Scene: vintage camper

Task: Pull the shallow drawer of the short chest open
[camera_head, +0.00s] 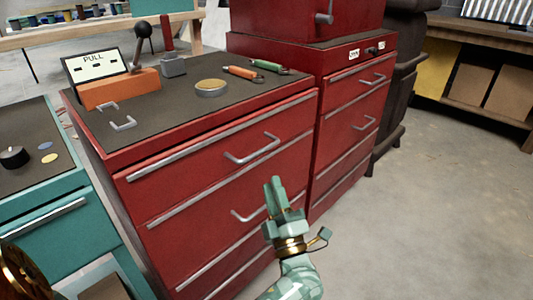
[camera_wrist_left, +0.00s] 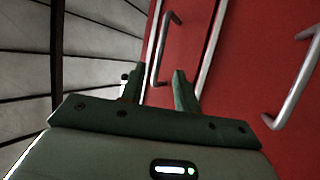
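The short red chest (camera_head: 215,135) stands mid-view in the head view, with grey pull handles on its front. Its drawers look shut. My left gripper (camera_head: 273,188) is in front of the chest beside a lower drawer's handle (camera_head: 242,216), hiding that handle's right end. My right gripper is out of view.
A taller red chest (camera_head: 345,125) stands close on the right. A teal cabinet (camera_head: 60,235) stands at the left. The chest top holds an orange block (camera_head: 120,90), a round tin (camera_head: 211,87) and small tools. Open floor (camera_head: 430,220) lies at the right.

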